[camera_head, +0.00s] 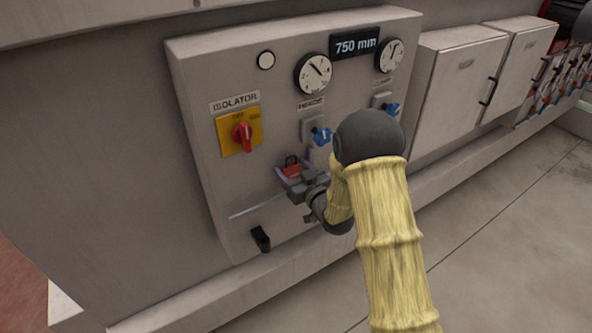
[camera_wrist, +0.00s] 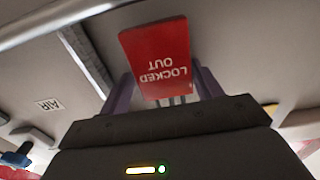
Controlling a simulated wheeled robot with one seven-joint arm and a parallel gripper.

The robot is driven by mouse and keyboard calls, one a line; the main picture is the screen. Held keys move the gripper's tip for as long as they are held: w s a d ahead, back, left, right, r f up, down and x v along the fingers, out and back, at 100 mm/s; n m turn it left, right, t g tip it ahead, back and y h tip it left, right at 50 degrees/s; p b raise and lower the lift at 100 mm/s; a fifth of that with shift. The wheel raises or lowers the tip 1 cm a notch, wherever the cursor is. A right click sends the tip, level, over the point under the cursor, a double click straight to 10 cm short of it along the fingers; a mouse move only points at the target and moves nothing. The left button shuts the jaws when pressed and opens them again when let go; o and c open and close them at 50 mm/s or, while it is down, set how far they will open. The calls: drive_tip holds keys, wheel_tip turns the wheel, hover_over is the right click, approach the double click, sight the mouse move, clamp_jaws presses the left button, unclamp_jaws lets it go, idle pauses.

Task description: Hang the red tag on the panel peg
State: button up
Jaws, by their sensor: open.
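The red tag (camera_wrist: 157,55) fills the upper middle of the wrist view. Its white words "LOCKED OUT" read upside down. My gripper (camera_wrist: 165,97) has its two purple fingers apart, one on each side of the tag's near end. I cannot tell whether either finger touches it. In the head view the red tag (camera_head: 292,169) is a small patch at the panel front, with a dark loop shape above it. My gripper (camera_head: 298,182) is right beside it, partly hidden by my wrist. I cannot make out the panel peg for certain.
The grey control panel (camera_head: 205,130) carries a red-and-yellow isolator switch (camera_head: 240,133), two dials, and blue-handled valves (camera_head: 321,136) close to my arm. A black handle (camera_head: 261,239) sticks out low on the panel. Cabinets (camera_head: 462,85) stand right. The floor at lower right is clear.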

drive_tip(key=shift+s+a+f, duration=0.15)
drive_tip(key=shift+a+f, duration=0.2)
drive_tip(key=shift+a, duration=0.1)
drive_tip(key=shift+d, duration=0.15)
drive_tip(key=shift+s+a, duration=0.1)
drive_tip(key=shift+a, duration=0.25)
drive_tip(key=shift+d+f, duration=0.1)
drive_tip(key=shift+d, duration=0.05)
drive_tip(key=shift+s+f+b, duration=0.3)
drive_tip(key=shift+b, duration=0.2)
drive_tip(key=d+r+p+v, duration=0.1)
drive_tip(key=p+v, duration=0.2)
drive_tip(key=v, duration=1.2)
drive_tip(key=shift+w+r, duration=0.35)
